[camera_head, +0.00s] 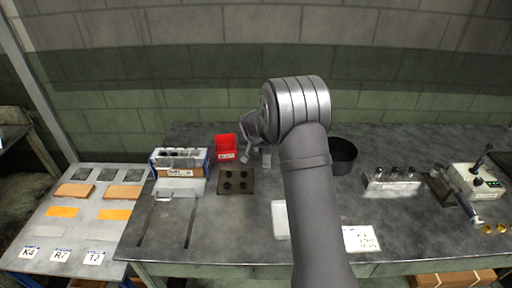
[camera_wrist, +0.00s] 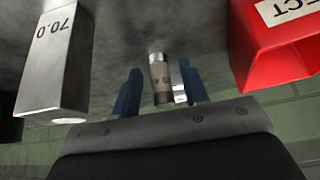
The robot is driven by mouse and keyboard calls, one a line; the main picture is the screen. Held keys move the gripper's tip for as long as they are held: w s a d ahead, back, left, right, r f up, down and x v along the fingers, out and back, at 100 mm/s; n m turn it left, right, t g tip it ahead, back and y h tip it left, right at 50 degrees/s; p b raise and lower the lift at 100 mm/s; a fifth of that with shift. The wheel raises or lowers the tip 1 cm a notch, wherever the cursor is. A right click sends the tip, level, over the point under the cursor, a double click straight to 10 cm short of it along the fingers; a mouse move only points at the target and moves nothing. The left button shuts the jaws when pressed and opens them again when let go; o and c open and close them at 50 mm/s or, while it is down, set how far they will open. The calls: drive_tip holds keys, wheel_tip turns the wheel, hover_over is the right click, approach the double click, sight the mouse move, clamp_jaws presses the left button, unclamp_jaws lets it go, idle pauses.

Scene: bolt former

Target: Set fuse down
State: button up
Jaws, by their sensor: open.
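In the wrist view a small fuse (camera_wrist: 160,78), a cylinder with a shiny metal end and a brownish-grey body, lies between the blue fingers of my gripper (camera_wrist: 161,70). The fingers stand apart, with a visible gap on each side of the fuse. A small bright metal piece (camera_wrist: 180,97) shows beside it, near the right finger; I cannot tell whether it is part of the fuse. The fuse cannot be made out in the head view. There my wrist is low over the grey bench (camera_head: 240,222), just right of the red bin (camera_head: 226,146).
A metal block marked 70.0 (camera_wrist: 52,55) stands left of my gripper, and the red bin's wall (camera_wrist: 285,65) is close on the right. A dark plate with round fittings (camera_head: 236,181), a blue-sided box (camera_head: 180,161), a black round bin (camera_head: 343,155) and a tester (camera_head: 476,182) share the bench.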

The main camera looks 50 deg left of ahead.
drive_tip(key=shift+r, duration=0.1)
drive_tip(key=shift+r, duration=0.2)
drive_tip(key=v, duration=1.1)
drive_tip(key=shift+s+d+r, duration=0.15)
drive_tip(key=shift+s+r, duration=0.1)
drive_tip(key=shift+r, duration=0.05)
drive_tip(key=x, duration=1.1)
drive_tip(key=shift+w+f, duration=0.15)
drive_tip(key=shift+f, duration=0.2)
drive_tip(key=shift+w+a, duration=0.15)
drive_tip(key=shift+a, duration=0.05)
drive_tip(key=shift+r, duration=1.3)
